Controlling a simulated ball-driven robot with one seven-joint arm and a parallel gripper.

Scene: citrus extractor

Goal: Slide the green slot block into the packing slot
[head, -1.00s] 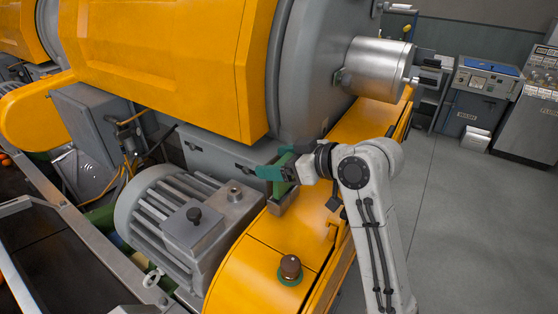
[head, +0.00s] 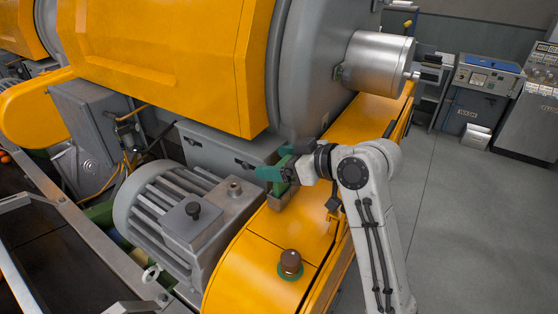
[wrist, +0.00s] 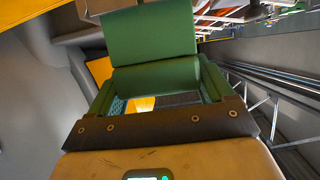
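My gripper (head: 279,173), with teal fingers, is shut on the green slot block (head: 284,160). In the wrist view the green slot block (wrist: 155,75) spans the space between the two fingers (wrist: 163,98). The packing slot (head: 276,202), a small grey-brown open holder, stands on the yellow cover directly below the gripper. The block's lower end is at the holder's mouth, and I cannot tell how deep it sits. A brownish edge of the holder shows behind the block in the wrist view. The fingers hide part of the block in the head view.
A grey motor (head: 185,220) stands close to the left of the holder. The large yellow and grey machine housing (head: 170,60) rises behind. A brown knob with a green ring (head: 290,264) stands on the yellow cover (head: 245,275) in front. Open floor lies to the right.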

